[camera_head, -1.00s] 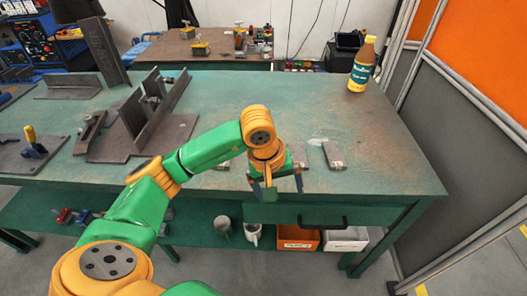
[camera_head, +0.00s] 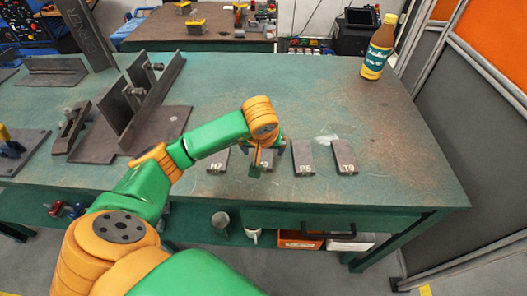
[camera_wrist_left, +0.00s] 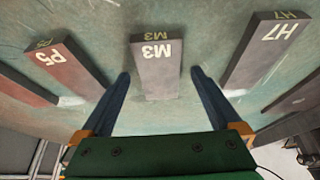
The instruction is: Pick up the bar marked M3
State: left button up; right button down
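The bar marked M3 (camera_wrist_left: 157,72) is a flat dark grey block lying on the green bench, with its label facing me in the left wrist view. In the head view the M3 bar (camera_head: 267,161) is mostly hidden behind my left gripper (camera_head: 257,168). My left gripper (camera_wrist_left: 160,76) is open, with one blue finger on each side of the M3 bar's near end in the picture. My right gripper is not in view.
Bar H7 (camera_head: 217,160) lies left of M3; bars P5 (camera_head: 303,158) and T9 (camera_head: 344,157) lie right. A brown bottle (camera_head: 379,48) stands at the back right. A steel fixture (camera_head: 133,110) stands at the left.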

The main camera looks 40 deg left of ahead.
pick_arm(q)
jog(key=shift+s, duration=0.1)
grip_shut()
jog(key=shift+r, duration=0.1)
jog(key=shift+r, duration=0.1)
